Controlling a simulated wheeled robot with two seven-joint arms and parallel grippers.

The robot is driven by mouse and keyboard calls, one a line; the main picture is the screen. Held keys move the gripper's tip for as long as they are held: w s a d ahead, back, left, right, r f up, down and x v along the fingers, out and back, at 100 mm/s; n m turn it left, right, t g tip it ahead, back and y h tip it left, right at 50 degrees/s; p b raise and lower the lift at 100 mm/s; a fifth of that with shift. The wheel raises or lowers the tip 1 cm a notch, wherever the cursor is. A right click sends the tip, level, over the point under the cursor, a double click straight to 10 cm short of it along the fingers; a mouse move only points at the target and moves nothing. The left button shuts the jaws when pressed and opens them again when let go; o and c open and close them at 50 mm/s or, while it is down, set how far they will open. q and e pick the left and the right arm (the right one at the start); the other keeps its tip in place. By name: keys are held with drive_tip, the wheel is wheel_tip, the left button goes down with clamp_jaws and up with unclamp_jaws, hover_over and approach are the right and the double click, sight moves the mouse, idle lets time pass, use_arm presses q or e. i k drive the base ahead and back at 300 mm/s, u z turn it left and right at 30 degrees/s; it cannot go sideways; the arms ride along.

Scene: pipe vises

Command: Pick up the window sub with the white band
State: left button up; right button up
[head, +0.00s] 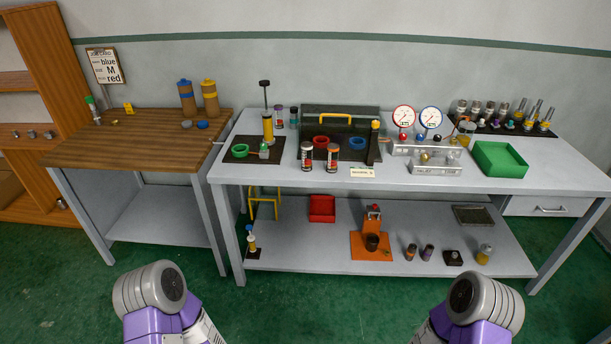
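Several small cylinders that may be window subs stand about, and I cannot tell for sure which one has the white band. One dark cylinder with pale markings (307,156) stands upright at the front of the grey bench, beside a similar one with an orange top (333,158). Two more stand further back, one with a purplish top (279,117) and one dark (293,118). On the lower shelf stand one with an orange band (411,252) and one with a purple band (428,252). Only my arm links show at the bottom; neither gripper is in view.
The grey bench (460,178) also holds a black toolbox (366,116), two gauges, a green tray (499,159) and a dark rack of several fittings (497,128). A wooden-topped table (130,138) stands at left. Green floor lies open in front.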

sight(307, 147)
drive_tip(key=z, duration=0.2)
drive_tip(key=k, duration=0.35)
drive_tip(key=u, duration=1.25)
drive_tip(key=i, duration=1)
drive_tip(key=u, duration=0.1)
